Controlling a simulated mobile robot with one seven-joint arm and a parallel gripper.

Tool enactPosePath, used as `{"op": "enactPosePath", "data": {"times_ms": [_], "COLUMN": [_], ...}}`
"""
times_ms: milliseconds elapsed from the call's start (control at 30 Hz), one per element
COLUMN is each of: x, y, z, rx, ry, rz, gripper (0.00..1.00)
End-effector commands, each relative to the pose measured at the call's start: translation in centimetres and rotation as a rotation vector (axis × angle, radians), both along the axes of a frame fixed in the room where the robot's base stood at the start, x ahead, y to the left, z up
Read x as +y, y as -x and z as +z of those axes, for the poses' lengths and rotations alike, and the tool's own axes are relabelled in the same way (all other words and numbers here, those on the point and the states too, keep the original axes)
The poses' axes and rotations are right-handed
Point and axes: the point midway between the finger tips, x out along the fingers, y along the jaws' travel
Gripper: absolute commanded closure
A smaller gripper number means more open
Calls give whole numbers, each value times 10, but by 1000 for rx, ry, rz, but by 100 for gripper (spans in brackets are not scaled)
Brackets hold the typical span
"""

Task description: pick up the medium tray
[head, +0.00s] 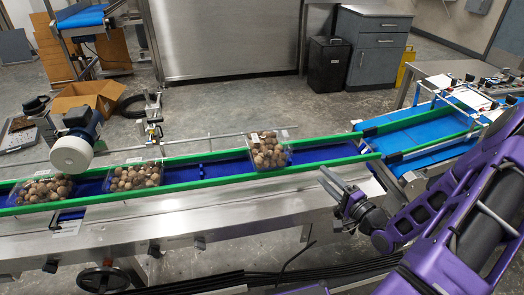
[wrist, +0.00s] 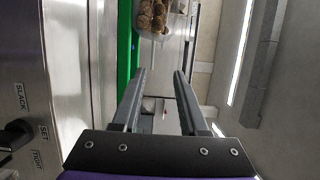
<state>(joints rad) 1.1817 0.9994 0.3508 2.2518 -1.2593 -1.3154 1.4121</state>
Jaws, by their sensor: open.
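Three clear plastic trays of brown round items sit on the blue conveyor belt in the head view: one at the right (head: 270,167), one in the middle (head: 135,187) and one at the left (head: 40,201). I cannot tell for sure which is the medium one. The right tray seems tilted and rises above the green rail. My gripper (head: 327,178) is open and empty, right of that tray and apart from it. In the wrist view the open fingers (wrist: 159,76) point toward part of a tray (wrist: 150,34) near the top edge.
Green rails (head: 200,183) run along both sides of the belt. A second blue conveyor (head: 425,133) stands at the right. A motor with a white cap (head: 70,156) overhangs the belt at the left. A cardboard box (head: 88,98) lies on the floor behind.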

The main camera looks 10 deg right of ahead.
Motion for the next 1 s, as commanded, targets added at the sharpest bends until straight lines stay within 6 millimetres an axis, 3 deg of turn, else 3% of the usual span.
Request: {"op": "enactPosePath", "data": {"times_ms": [500,833,1000], "x": [32,40,52], "y": [-98,-117,-140], "z": [0,2,6], "rx": [0,1,-1], "ry": [4,4,5], "rz": [2,0,3], "gripper": [57,57,57]}}
